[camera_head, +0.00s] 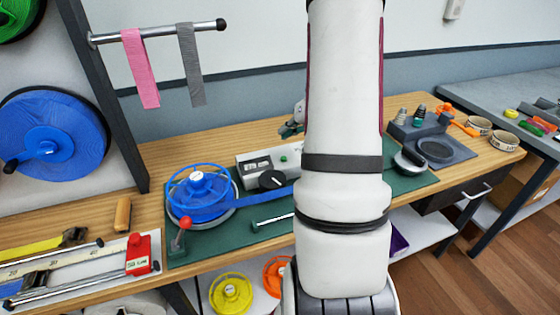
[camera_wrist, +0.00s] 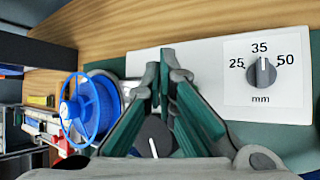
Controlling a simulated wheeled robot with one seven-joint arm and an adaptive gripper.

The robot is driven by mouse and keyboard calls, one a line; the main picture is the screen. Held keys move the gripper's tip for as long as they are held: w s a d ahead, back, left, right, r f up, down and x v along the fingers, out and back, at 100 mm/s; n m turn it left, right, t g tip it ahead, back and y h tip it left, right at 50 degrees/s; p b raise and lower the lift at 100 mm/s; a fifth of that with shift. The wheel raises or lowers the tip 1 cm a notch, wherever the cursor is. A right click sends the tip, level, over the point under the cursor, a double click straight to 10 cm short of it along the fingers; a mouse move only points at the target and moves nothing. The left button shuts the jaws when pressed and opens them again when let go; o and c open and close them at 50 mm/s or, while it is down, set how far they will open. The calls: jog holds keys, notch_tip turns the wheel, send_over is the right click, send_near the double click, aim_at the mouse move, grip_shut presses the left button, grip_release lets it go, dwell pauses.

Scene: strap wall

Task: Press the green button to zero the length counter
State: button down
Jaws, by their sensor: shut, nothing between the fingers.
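My gripper (camera_head: 292,128) shows partly at the left edge of my arm, above and behind the counter unit; the arm hides the rest. In the wrist view my gripper (camera_wrist: 166,62) has its green-padded fingers together at the tips, with nothing between them. The counter unit's white face (camera_wrist: 205,60) lies beyond the fingers there. The green button does not show in the wrist view. I cannot tell the gap between fingertips and button.
A black knob (camera_head: 272,180) sits on the unit's front. A grey dial (camera_wrist: 262,72) marked 25, 35, 50 mm is right of the fingers. A blue reel (camera_head: 200,190) with blue strap stands left, near a red-knobbed lever (camera_head: 183,232). A post (camera_head: 105,95) rises at left.

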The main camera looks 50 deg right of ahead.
aim_at(286, 157)
jog(key=shift+f+b, duration=1.75)
jog(key=shift+f, duration=1)
jog(key=shift+f, duration=0.15)
jog(key=shift+f+b, duration=0.25)
jog(key=shift+b, duration=0.05)
jog(key=shift+f+b, duration=0.35)
jog(key=shift+f, duration=0.15)
jog(key=shift+r+p, duration=0.75)
jog(key=shift+r, duration=0.25)
jog(key=shift+r+p, duration=1.95)
jog(key=shift+r, duration=0.55)
